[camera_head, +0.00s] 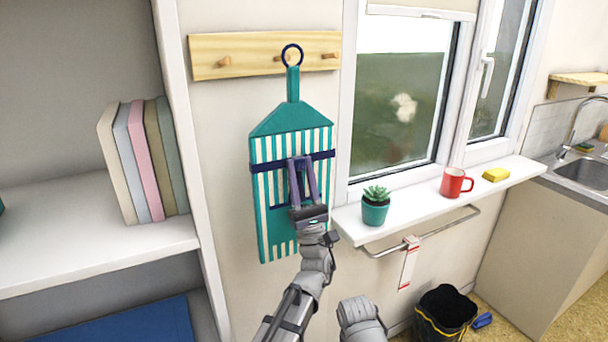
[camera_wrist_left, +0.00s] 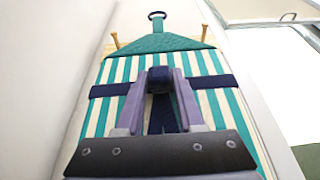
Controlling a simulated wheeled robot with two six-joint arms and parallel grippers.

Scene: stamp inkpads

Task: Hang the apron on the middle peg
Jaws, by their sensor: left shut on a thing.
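The apron (camera_head: 275,145) is teal with white stripes, a navy band and a navy ring (camera_head: 292,55) at the top of its neck strip. It hangs upright before the wooden rail's middle peg (camera_head: 283,58). The ring overlaps this peg in the head view; I cannot tell whether the peg is through it. My left gripper (camera_head: 301,160) is shut on the apron at its navy band. The wrist view shows the apron (camera_wrist_left: 215,110) with a navy piece between the fingers (camera_wrist_left: 160,75), and its ring (camera_wrist_left: 157,15) above. The middle peg is hidden there.
The peg rail (camera_head: 205,50) has outer pegs left (camera_head: 225,62) and right (camera_head: 331,56). A shelf with several books (camera_head: 140,160) stands left. A windowsill (camera_head: 420,193) at right holds a potted plant (camera_head: 375,210), red mug (camera_head: 453,183) and yellow sponge (camera_head: 496,174). A towel bar (camera_head: 440,235) is below.

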